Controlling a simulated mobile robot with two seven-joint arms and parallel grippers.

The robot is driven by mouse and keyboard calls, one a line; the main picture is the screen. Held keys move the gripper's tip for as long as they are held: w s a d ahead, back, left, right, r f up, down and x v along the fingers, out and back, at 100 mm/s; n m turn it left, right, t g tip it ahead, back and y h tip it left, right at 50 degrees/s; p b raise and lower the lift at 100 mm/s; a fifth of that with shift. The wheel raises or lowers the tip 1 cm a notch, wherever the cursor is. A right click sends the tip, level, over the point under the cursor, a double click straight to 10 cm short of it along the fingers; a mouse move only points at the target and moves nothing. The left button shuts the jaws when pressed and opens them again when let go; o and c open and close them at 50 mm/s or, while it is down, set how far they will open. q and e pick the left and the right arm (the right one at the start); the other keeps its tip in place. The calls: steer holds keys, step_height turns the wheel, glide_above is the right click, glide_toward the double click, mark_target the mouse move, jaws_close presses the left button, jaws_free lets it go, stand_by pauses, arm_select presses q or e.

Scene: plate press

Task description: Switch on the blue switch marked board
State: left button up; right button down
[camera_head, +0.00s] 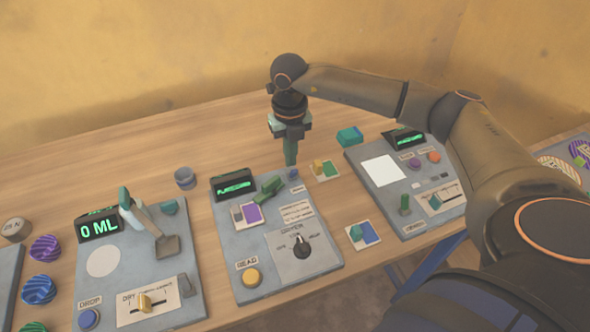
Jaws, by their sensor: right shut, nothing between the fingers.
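A small blue control (293,174) sits at the back right corner of the middle grey panel (225,262). A small white label lies just in front of it, too small to read, so I cannot confirm it says board. My right gripper (290,160) points straight down with its fingers shut and empty. Its tips are at or just above the blue control; I cannot tell if they touch it. They partly cover the view behind it. My left gripper is not in view.
The middle panel also has a green lever (268,188), a black dial (301,247) and a yellow button (251,278). A left panel (190,285) carries a scoop-like arm, and a right panel (370,150) has a white square. A grey cup (185,178) and teal block (349,136) stand behind.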

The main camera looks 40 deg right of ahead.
steer(key=shift+f+b, duration=0.85)
steer(key=shift+f, duration=0.4)
stand_by(0.3)
steer(key=shift+r, duration=0.1)
step_height(320, 180, up, 7)
steer(key=p, duration=0.5)
stand_by(0.4)
stand_by(0.4)
